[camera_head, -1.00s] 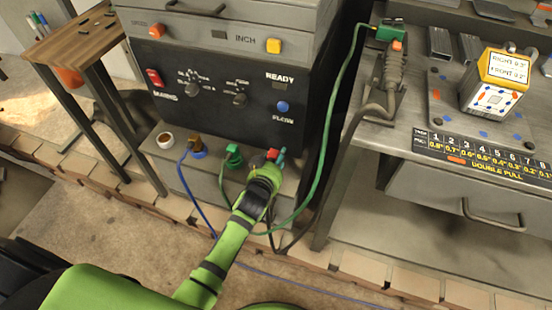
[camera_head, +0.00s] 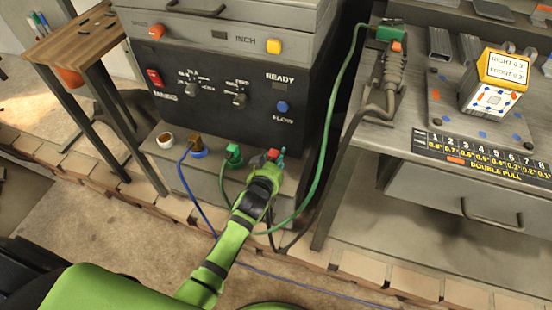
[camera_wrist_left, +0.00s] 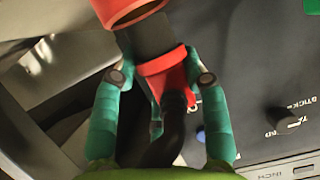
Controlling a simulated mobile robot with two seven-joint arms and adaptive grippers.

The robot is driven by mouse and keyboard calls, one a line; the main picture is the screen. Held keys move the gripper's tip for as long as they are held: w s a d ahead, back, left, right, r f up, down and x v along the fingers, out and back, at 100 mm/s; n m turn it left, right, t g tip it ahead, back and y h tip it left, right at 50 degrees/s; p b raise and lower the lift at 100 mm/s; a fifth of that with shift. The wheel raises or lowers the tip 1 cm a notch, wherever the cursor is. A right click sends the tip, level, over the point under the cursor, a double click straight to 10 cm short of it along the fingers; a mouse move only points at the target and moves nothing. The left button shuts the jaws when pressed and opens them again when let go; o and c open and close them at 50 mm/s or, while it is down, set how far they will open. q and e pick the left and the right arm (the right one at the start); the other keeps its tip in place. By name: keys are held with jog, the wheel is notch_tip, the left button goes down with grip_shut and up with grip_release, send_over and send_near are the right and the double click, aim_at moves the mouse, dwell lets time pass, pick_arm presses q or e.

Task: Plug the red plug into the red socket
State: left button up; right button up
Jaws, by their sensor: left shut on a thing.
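My left gripper (camera_head: 277,156) is at the front of the machine's lower ledge. In the left wrist view the left gripper (camera_wrist_left: 158,82) has its teal fingers on either side of the red plug (camera_wrist_left: 166,70), shut on it. A dark cable runs back from the plug. The plug's dark front part points at the red socket (camera_wrist_left: 125,10), a red ring cut off by the top edge. The dark part meets the ring's edge in the picture; I cannot tell how far it is inside. In the head view a bit of red (camera_head: 271,154) shows by the fingers. My right gripper is out of view.
A green cable (camera_head: 325,130) hangs to the right. A workbench (camera_head: 365,135) stands at right.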

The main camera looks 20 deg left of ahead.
pick_arm(q)
jog(key=shift+f+b, duration=0.65)
jog(key=shift+f, duration=0.2)
jog(key=o, duration=0.9)
